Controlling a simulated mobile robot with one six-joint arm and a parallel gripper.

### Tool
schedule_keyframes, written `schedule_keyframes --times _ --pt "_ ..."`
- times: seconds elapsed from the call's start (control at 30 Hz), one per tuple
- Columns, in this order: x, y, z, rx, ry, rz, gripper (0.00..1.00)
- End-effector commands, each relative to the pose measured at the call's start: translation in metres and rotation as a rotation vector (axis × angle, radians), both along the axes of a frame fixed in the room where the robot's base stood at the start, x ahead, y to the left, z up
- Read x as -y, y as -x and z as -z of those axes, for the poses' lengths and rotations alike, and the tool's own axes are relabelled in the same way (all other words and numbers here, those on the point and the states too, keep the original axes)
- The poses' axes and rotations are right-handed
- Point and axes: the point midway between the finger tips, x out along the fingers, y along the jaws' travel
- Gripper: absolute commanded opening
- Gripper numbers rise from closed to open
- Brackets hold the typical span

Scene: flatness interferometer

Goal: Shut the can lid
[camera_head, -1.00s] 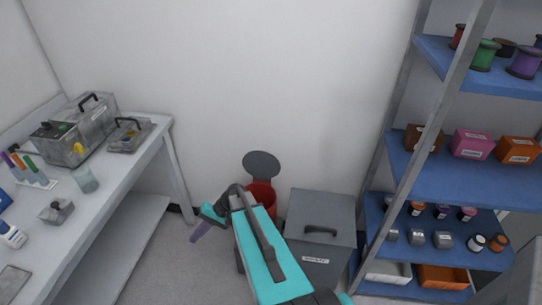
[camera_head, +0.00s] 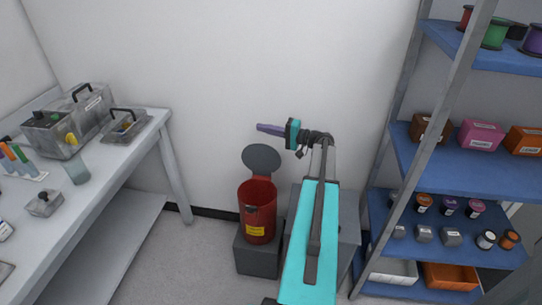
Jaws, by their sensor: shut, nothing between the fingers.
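The red can (camera_head: 257,209) with a yellow label stands on a grey block near the back wall. Its round dark grey lid (camera_head: 261,158) is open, tilted up at the back of the can. My gripper (camera_head: 260,128) is at the end of my teal arm, above the lid and against the white wall in the picture, pointing left. It is shut and empty, and appears apart from the lid.
A grey bin (camera_head: 345,225) stands to the right of the can, partly hidden by my arm. A blue-shelved rack (camera_head: 450,172) with boxes, spools and jars is at the right. A workbench (camera_head: 110,165) with cases and bottles is at the left. The floor between bench and can is clear.

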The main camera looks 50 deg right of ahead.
Motion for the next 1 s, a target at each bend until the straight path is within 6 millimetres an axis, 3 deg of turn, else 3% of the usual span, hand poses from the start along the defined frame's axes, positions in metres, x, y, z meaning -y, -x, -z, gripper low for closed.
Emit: schedule_keyframes --times 0.03,0.2,0.6,0.8,1.0 --pt "0.014 0.008 0.014 0.011 -0.002 0.021 0.0" --pt "0.044 0.03 0.036 0.029 -0.011 0.073 0.0" --pt "0.086 0.07 0.105 0.018 -0.033 0.159 0.0" --pt "0.094 0.079 0.121 0.012 -0.038 0.177 0.0" --pt "0.095 0.081 0.122 0.011 -0.04 0.18 0.0"
